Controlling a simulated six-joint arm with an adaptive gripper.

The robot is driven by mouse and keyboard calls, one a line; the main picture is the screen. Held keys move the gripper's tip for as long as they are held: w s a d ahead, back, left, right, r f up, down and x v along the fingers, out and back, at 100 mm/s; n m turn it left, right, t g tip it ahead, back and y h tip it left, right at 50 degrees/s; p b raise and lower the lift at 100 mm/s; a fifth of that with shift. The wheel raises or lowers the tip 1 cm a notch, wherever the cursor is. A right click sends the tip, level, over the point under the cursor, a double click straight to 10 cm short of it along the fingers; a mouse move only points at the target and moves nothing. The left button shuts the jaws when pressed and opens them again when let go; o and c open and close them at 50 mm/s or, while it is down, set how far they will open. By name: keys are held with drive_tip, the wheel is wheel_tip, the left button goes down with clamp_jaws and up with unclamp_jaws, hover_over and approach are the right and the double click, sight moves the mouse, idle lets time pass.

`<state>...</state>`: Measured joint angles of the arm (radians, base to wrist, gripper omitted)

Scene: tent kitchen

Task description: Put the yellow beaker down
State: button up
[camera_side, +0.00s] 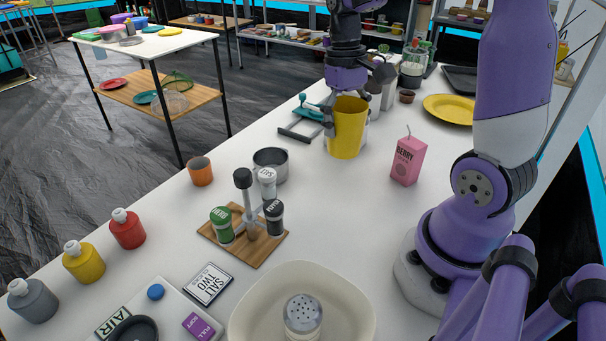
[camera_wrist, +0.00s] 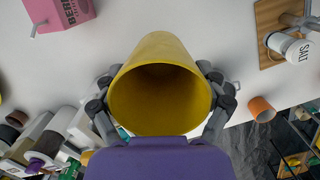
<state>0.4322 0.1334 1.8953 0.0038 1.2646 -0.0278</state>
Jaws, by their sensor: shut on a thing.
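The yellow beaker (camera_side: 346,134) is upright at the far part of the white table in the side view. My gripper (camera_side: 345,106) is around its upper part, with the purple wrist above and behind it. In the wrist view, the yellow beaker (camera_wrist: 160,90) fills the middle, its dark open mouth toward the camera. The fingers of my gripper (camera_wrist: 160,95) press on its left and right sides. I cannot tell whether the beaker's base touches the table.
A pink berry carton (camera_side: 408,161) stands right of the beaker. A teal-handled tool (camera_side: 309,113) lies close on its left. A yellow plate (camera_side: 449,108) is behind to the right. A steel pot (camera_side: 271,164) and a spice rack (camera_side: 262,246) stand nearer.

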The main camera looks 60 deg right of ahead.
drive_tip(key=shift+s+d+f, duration=0.15)
drive_tip(key=shift+d+f, duration=1)
drive_tip(key=shift+f, duration=0.25)
drive_tip(key=shift+s+d+f, duration=0.15)
drive_tip(key=shift+d+f, duration=1)
drive_tip(key=shift+f, duration=0.2)
drive_tip(key=shift+s+d+f, duration=0.15)
drive_tip(key=shift+d+f, duration=1)
drive_tip(key=shift+f, duration=0.25)
drive_tip(key=shift+f, duration=0.1)
drive_tip(key=o, duration=0.9)
wheel_tip(320, 180, up, 11)
drive_tip(key=w, duration=0.2)
drive_tip(key=s+a+n+t, duration=0.1)
drive_tip(key=a+t, duration=0.1)
drive_tip(key=a, duration=0.4)
drive_tip(key=s+a+r+n+t, duration=0.1)
drive_tip(key=s+a+n+t, duration=0.1)
drive_tip(key=a, duration=0.4)
drive_tip(key=s+a+r+n+t, duration=0.1)
drive_tip(key=a+t, duration=0.2)
drive_tip(key=a, duration=0.3)
drive_tip(key=shift+s+r+n+h, duration=0.2)
drive_tip(key=shift+s+n+h, duration=0.1)
drive_tip(key=shift+h, duration=0.1)
